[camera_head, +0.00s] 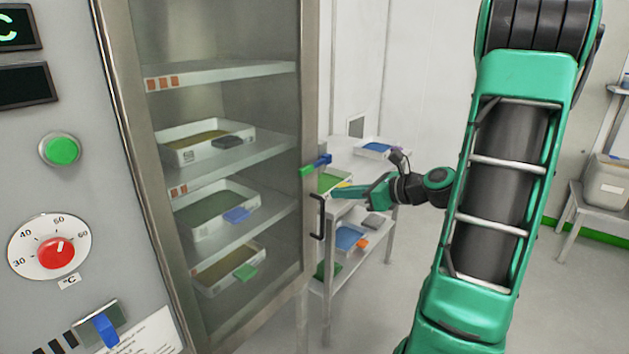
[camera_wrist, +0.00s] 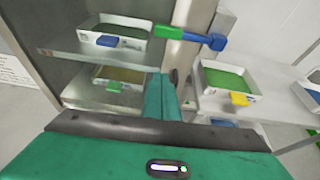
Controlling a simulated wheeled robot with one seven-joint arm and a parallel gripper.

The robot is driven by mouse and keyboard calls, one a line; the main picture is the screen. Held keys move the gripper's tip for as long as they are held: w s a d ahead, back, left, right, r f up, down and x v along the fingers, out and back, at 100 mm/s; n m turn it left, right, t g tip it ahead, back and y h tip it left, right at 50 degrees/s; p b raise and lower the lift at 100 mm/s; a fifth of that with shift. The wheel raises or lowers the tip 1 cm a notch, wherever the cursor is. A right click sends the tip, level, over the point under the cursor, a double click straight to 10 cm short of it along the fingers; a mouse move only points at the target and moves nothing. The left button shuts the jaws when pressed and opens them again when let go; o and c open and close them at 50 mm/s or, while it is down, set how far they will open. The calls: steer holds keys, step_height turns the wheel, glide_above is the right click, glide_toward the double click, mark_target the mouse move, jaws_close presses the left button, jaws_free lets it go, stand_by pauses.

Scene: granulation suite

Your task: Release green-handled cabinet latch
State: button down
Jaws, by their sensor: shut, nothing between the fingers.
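The cabinet latch (camera_head: 315,165) is a small bar, green at one end and blue at the other, on the right door post of the glass-fronted cabinet (camera_head: 309,110). In the wrist view the latch (camera_wrist: 190,38) lies roughly level, green end left, blue end right, ahead of the fingertips. My gripper (camera_head: 338,192) points left toward the post, a little below the latch and apart from it. In the wrist view my gripper (camera_wrist: 160,80) has its two green fingers together with nothing between them.
A black door handle (camera_head: 318,217) sits on the post below the latch, close to my fingertips. Behind is a shelved table (camera_head: 350,143) with trays. Cabinet shelves hold trays behind glass. A control panel with a red dial (camera_head: 57,253) is at left. Floor at right is mostly free.

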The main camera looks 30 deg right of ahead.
mark_target(315, 165)
steer(key=shift+d+r+t, duration=0.25)
steer(key=shift+t, duration=0.05)
steer(key=shift+w, duration=0.1)
steer(key=x, duration=0.9)
steer(key=shift+w+a+f, duration=0.15)
steer(key=shift+w+f, duration=0.05)
steer(key=shift+w, duration=0.05)
steer(key=shift+w+r, duration=0.25)
steer(key=shift+s+r, duration=0.1)
steer(key=shift+r, duration=1.65)
